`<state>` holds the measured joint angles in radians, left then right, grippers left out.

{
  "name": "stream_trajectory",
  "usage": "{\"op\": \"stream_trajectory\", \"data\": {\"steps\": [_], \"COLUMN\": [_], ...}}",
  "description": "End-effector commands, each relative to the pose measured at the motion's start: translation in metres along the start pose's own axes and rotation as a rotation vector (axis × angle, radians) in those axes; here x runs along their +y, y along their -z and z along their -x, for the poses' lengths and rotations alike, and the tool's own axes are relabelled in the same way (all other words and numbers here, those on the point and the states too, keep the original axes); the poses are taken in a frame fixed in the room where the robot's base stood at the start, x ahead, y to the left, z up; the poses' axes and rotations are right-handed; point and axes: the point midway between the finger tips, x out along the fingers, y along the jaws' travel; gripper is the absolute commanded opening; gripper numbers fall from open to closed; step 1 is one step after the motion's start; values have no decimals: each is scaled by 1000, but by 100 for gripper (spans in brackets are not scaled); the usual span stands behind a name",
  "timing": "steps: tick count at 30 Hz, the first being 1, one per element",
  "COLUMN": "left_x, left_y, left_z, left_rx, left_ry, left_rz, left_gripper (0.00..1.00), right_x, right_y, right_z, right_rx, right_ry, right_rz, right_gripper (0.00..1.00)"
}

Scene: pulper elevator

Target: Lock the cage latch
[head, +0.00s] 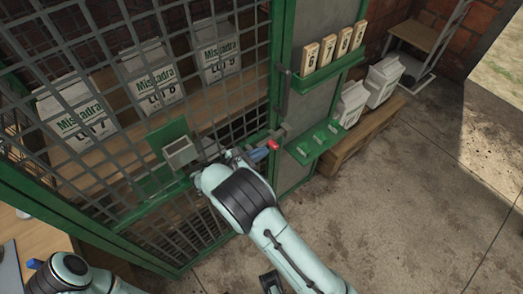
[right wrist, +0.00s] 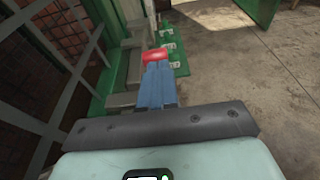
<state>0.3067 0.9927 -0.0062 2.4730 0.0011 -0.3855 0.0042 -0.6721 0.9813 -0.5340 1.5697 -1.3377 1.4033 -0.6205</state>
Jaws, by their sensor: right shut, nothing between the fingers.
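The green-framed mesh cage door (head: 150,196) stands upright and looks closed against the green post. A grey metal latch bar (head: 277,134) with a red knob (head: 273,145) sits at the door's edge. The knob also shows in the right wrist view (right wrist: 155,55). My right gripper (head: 264,153) is shut and empty, its blue fingers (right wrist: 156,84) right at the red knob; whether they touch it I cannot tell. The fingers and wrist hide part of the latch. Of my left gripper, only a small blue tip (head: 35,263) shows at the lower left.
White labelled sacks (head: 147,75) stand on a wooden shelf behind the mesh. A green rack (head: 328,75) with numbered wooden tags and a green hook shelf (head: 318,142) are right of the latch. White containers (head: 383,80) sit on a low bench. The concrete floor at right is clear.

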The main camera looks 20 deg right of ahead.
Motion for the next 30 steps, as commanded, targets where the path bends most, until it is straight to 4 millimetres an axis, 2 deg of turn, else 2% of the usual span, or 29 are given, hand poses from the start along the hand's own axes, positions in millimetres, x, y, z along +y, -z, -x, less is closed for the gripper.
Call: {"op": "stream_trajectory", "data": {"steps": [2,6,9,15,21,30], "left_x": [2,1,2,2,2,2], "left_y": [1,1,0,0,0,0], "left_z": [8,5,5,5,5,5], "left_rx": [4,3,3,2,2,2], "left_ry": [-1,0,-1,-1,-1,-1], "left_rz": [0,1,0,0,0,0], "left_gripper": [90,90,90,90,90,90], "right_x": [0,1,1,0,0,0], "right_y": [-4,-1,-1,-1,-2,-1], "right_z": [6,45,66,96,106,106], "right_rx": [0,1,1,1,0,1], "right_ry": [-2,-7,-6,-4,-2,-2], "right_rz": [0,0,1,1,1,1], "right_gripper": [0,0,0,0,0,0]}}
